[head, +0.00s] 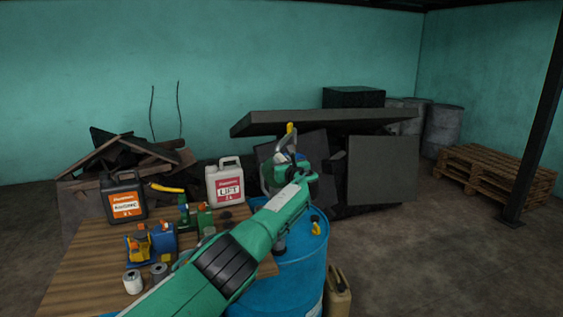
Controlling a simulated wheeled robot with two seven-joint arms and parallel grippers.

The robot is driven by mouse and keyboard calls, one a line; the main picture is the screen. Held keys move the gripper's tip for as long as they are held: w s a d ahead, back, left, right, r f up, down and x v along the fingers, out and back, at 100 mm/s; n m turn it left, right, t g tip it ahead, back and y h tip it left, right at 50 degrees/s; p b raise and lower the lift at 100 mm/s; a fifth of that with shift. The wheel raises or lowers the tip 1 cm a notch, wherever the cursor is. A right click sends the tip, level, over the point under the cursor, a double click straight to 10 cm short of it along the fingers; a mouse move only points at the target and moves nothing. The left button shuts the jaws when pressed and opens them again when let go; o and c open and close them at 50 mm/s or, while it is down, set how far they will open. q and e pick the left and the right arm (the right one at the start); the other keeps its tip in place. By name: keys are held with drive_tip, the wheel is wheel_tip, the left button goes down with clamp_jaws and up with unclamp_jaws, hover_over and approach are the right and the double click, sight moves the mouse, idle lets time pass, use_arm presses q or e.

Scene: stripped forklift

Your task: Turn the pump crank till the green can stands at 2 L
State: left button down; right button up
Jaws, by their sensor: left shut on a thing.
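A blue drum (298,276) stands at the table's right end with a hand pump on it. My left arm reaches across the pump and hides most of it. My left gripper (286,166) is shut at the top of the pump, apparently on the pump crank; the fingers and the grip are small and partly hidden. A grey curved pipe (265,172) and a yellow tip (290,129) show beside the gripper. An olive-tan can (338,294) stands on the floor right of the drum; I cannot tell whether it is the green can. No level is readable. My right gripper is out of view.
The wooden table (75,270) holds a black jug (123,198), a white jug (225,184) with a red label, small green, blue and yellow parts, and tins. Dark panels (383,170) stand behind the drum. A pallet stack (494,175) is at right. Floor at right is clear.

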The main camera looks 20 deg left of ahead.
use_arm(q)
drive_tip(key=shift+w+d, duration=0.1)
drive_tip(key=shift+d, duration=0.15)
idle(0.3)
drive_tip(key=c, duration=1.1)
unclamp_jaws()
drive_tip(key=shift+w+f, duration=0.1)
drive_tip(key=shift+p+v, duration=0.5)
drive_tip(key=shift+v, duration=0.3)
drive_tip(key=shift+s+d, duration=0.25)
drive_tip(key=shift+s, duration=0.25)
drive_tip(key=shift+b+v, duration=1.65)
drive_tip(key=shift+v, duration=3.95)
drive_tip(key=shift+w+d, duration=0.1)
